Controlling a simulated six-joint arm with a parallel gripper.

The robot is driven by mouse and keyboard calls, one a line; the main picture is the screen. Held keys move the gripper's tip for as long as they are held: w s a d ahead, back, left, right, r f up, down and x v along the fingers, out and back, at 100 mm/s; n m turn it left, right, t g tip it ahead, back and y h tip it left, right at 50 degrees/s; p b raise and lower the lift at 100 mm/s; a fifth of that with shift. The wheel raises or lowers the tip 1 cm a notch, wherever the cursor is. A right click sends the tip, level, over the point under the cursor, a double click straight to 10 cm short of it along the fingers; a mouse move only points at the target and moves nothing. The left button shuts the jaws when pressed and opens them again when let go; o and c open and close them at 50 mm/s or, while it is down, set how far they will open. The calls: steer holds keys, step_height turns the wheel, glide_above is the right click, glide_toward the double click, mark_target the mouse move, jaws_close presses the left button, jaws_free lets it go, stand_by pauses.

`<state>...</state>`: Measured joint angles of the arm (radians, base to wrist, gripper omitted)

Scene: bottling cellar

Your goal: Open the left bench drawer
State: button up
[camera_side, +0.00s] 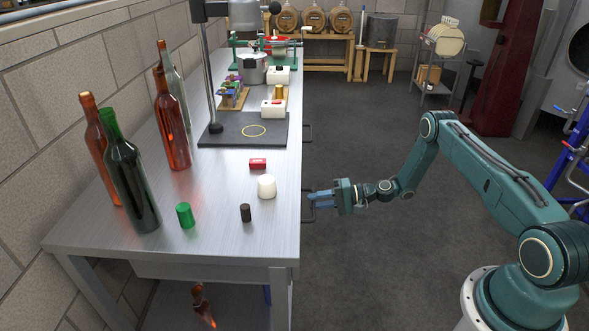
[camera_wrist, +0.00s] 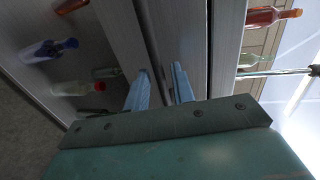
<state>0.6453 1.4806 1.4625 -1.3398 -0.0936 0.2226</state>
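The steel bench (camera_side: 232,226) runs away along the wall, with its drawer side facing my arm. Two dark handles stick out there: the near one (camera_side: 308,219) is beside my gripper, the far one (camera_side: 308,132) is further back. No drawer visibly stands out from the bench. My gripper (camera_side: 312,199) reaches the near handle from the right, its blue fingers at it. In the wrist view, the two fingers (camera_wrist: 160,80) are apart and point at the grey drawer front (camera_wrist: 178,35). Whether the handle bar lies between them is unclear.
The wrist view shows several bottles on the lower shelf (camera_wrist: 30,75). The floor (camera_side: 385,270) beside the bench is clear.

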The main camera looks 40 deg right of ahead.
steer(key=shift+x, duration=0.75)
jaws_close()
steer(key=shift+s+d, duration=0.1)
steer(key=f+v, duration=0.2)
steer(key=v, duration=0.8)
steer(key=f+v, duration=0.2)
steer(key=v, duration=0.9)
steer(key=shift+s+d+f, duration=0.2)
steer(key=shift+s+d, duration=0.15)
steer(key=shift+o, duration=0.8)
jaws_free()
